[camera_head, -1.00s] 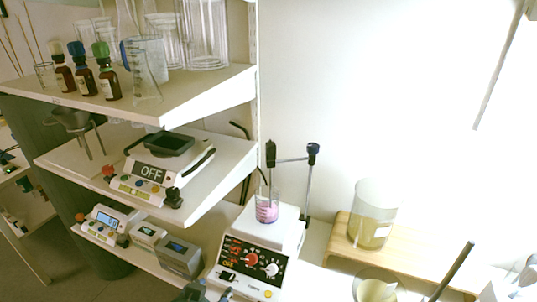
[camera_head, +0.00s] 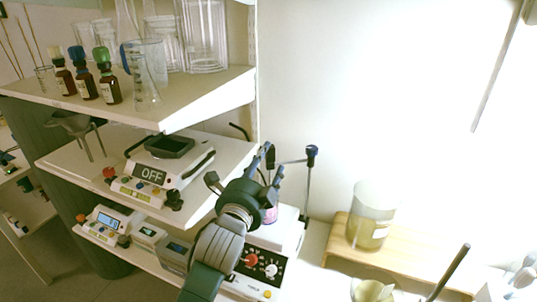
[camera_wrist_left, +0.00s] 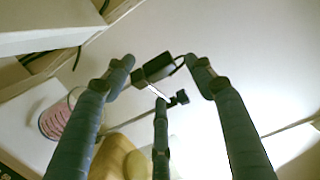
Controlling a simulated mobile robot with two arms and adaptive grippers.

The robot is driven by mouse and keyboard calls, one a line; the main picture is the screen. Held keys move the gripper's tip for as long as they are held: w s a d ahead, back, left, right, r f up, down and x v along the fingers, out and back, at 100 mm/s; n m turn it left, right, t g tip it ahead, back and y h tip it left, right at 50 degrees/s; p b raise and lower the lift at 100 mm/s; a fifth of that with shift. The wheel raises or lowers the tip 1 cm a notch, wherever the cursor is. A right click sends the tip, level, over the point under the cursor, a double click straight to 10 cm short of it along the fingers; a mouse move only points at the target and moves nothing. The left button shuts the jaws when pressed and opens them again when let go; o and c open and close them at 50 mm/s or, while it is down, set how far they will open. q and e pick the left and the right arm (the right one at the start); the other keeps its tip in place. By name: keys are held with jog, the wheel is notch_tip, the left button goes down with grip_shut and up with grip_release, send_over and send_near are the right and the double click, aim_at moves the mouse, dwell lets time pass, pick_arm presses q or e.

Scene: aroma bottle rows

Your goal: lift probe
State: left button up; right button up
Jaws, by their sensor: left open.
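The probe's black upper block (camera_wrist_left: 153,68) shows between the fingertips of my left gripper (camera_wrist_left: 158,75) in the left wrist view, with a thin cable and a rod running to a clamp (camera_wrist_left: 180,97). The fingers are open and apart from each other; I see no grip on the probe. In the head view my left gripper (camera_head: 243,170) is in front of the stirrer and largely hides the probe. The beaker with pink liquid (camera_head: 270,214) is partly hidden behind it; it also shows at the left of the left wrist view (camera_wrist_left: 57,118).
The stirrer (camera_head: 262,262) stands under the beaker, with a stand pole (camera_head: 310,180) behind. Shelves at left hold brown bottles (camera_head: 86,84), glassware and a balance (camera_head: 150,176). A large beaker (camera_head: 371,215) stands on a wooden board (camera_head: 415,262) at right. The wall area above is free.

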aim_at(268, 157)
pick_arm(q)
jog(key=shift+x, duration=1.7)
